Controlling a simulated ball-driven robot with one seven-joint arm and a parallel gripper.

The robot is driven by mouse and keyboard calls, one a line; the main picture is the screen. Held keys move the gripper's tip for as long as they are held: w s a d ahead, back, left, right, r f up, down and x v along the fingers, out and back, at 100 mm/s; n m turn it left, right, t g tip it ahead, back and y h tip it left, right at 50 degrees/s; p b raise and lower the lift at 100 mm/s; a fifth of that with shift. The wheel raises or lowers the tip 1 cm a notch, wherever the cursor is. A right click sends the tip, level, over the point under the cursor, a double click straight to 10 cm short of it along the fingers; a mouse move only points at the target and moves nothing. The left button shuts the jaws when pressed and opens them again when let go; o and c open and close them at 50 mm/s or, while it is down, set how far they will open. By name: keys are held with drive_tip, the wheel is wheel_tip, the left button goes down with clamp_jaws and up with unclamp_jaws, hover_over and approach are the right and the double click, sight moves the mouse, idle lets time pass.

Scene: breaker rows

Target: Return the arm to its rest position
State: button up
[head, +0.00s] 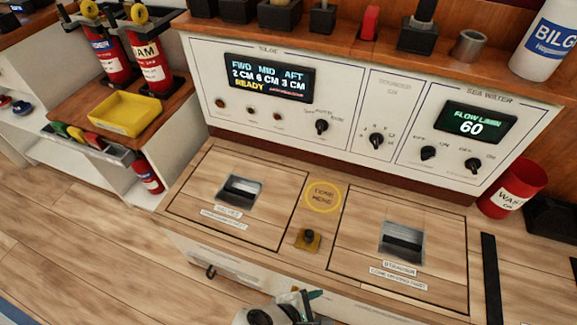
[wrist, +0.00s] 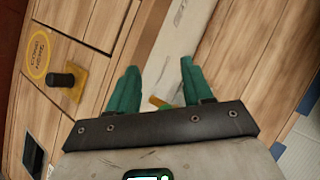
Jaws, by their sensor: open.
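My gripper (wrist: 157,90) shows in the wrist view with two green fingers spread apart and nothing between them. Most of my arm is out of the picture there. The fingers look apart from the counter and its hatches.
The wooden counter has a left hatch (head: 222,205), a right hatch (head: 370,262) and a black knob on a yellow base (head: 307,239). Behind stands a control panel (head: 350,110). A red bin (head: 512,188) stands at right. Wooden floor (head: 70,260) is clear at left.

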drive_tip(key=s+d+r+m+g+y, duration=0.2)
drive_tip(key=s+d+m+y, duration=0.25)
drive_tip(key=d+m, duration=0.6)
drive_tip(key=s+d+r+m+g+y, duration=0.1)
drive_tip(key=s+d+r+m+y, duration=0.3)
drive_tip(key=d+m, duration=0.6)
wheel_tip(320, 180, up, 22)
drive_tip(key=s+h+p, duration=0.1)
drive_tip(key=p, duration=2.3)
drive_tip(key=shift+s+d, duration=0.3)
drive_tip(key=shift+d, duration=0.05)
drive_tip(key=shift+n, duration=0.25)
